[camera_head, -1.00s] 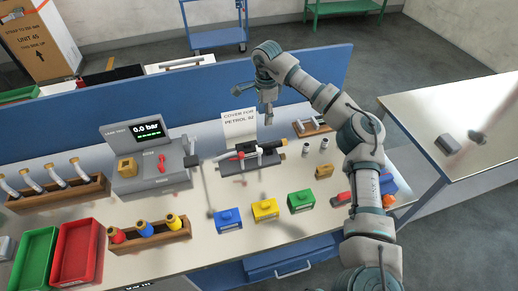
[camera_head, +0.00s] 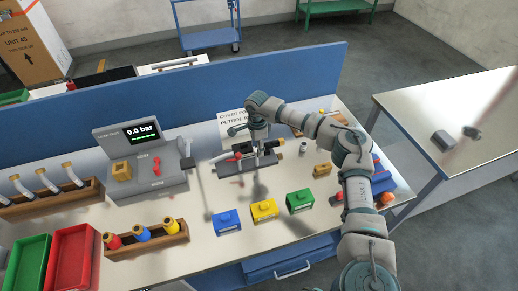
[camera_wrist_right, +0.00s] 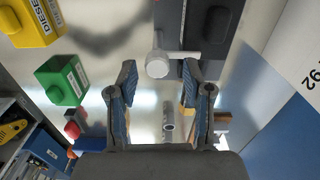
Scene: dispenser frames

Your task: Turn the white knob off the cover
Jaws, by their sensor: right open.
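The white knob (camera_wrist_right: 157,64) shows in the right wrist view as a round white end with a short white stem beside it. It is at the edge of a dark grey fixture (camera_wrist_right: 181,20). My right gripper (camera_wrist_right: 159,78) is open, with one blue-padded finger on each side below the knob; I cannot tell whether either touches it. In the head view, my right gripper (camera_head: 259,146) is over the grey fixture (camera_head: 230,168), which carries a red part (camera_head: 240,154) and dark parts. The gripper hides the knob there. My left gripper is not in view.
Blue (camera_head: 227,223), yellow (camera_head: 264,210) and green (camera_head: 300,201) boxes stand in front of the fixture. A pressure tester (camera_head: 143,151) reading 0.0 bar stands to the left. A paper sign (camera_head: 231,119) is behind, before the blue back panel (camera_head: 190,85).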

